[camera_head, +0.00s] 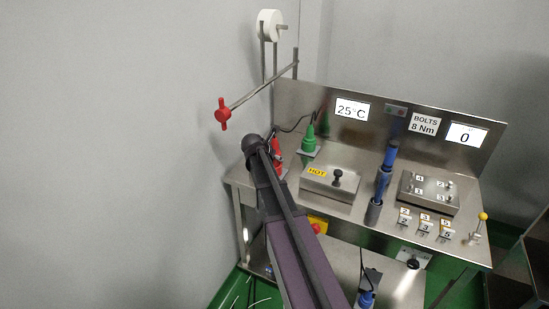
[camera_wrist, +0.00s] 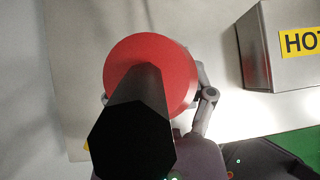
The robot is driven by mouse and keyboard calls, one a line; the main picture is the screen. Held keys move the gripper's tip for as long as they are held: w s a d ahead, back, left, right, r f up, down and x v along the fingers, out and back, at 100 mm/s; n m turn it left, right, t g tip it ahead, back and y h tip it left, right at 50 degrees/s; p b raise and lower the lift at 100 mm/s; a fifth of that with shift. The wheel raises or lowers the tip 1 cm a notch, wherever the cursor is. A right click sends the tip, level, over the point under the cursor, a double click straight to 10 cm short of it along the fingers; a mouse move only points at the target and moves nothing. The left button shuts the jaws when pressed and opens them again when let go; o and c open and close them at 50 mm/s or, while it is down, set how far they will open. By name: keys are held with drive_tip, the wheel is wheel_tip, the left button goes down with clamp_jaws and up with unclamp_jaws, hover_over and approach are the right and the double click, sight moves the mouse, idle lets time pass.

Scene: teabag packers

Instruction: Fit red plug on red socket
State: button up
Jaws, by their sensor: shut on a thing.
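The red plug (camera_wrist: 178,62) fills the middle of the wrist view as a red disc with a black faceted rear part pointing at the camera. My gripper (camera_wrist: 155,96) has a finger on each side of it and is shut on it. In the camera_head view a red part (camera_head: 277,148) shows just right of my dark arm's end, above the table's left part. More red shows low beside the arm (camera_head: 279,171); I cannot tell plug from red socket there. My arm hides much of this spot. Whether plug and socket touch cannot be told.
A green plug (camera_head: 308,142) stands upright right of the red parts. A metal box marked HOT (camera_head: 330,183) is close by, also in the wrist view (camera_wrist: 275,50). Blue tools (camera_head: 384,180) stand further right. A wall (camera_head: 150,120) is on the left.

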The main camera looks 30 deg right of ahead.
drive_tip(key=shift+f+b, duration=0.55)
drive_tip(key=shift+r, duration=0.2)
drive_tip(key=shift+r+p, duration=0.8)
drive_tip(key=shift+p, duration=0.25)
drive_tip(key=shift+r, duration=0.1)
drive_tip(key=shift+f+b, duration=1)
drive_tip(key=shift+f, duration=0.05)
idle(1.6)
drive_tip(key=o, duration=1.2)
drive_tip(key=shift+c, duration=0.2)
drive_tip(key=shift+r, duration=0.15)
